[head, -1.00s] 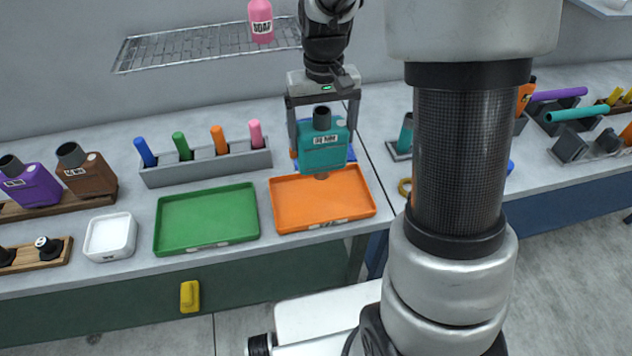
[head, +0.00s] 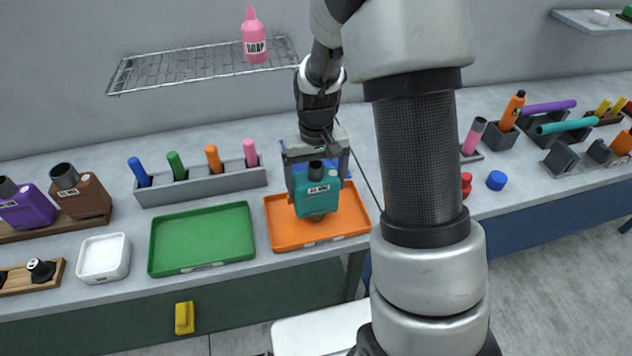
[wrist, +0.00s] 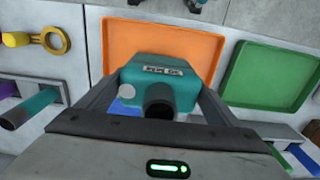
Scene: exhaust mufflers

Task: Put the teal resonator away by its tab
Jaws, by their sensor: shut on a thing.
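The teal resonator (head: 317,204) is a boxy body with a dark round neck on top and a printed label. My gripper (head: 318,188) is shut on it from above, with a finger at each side. The resonator hangs upright over the orange tray (head: 357,217), low and near its middle. I cannot tell whether its underside touches the tray floor. In the wrist view the resonator (wrist: 165,72) sits between the fingers, with the orange tray (wrist: 125,40) beyond it. The tab cannot be made out; the fingers may hide it.
A green tray (head: 202,238) lies left of the orange one, then a white dish (head: 104,258). A grey rack (head: 205,183) with several coloured tubes stands behind. Purple (head: 28,210) and brown (head: 84,200) resonators stand at left. A wire shelf (head: 195,66) with a pink soap bottle (head: 254,38) hangs above.

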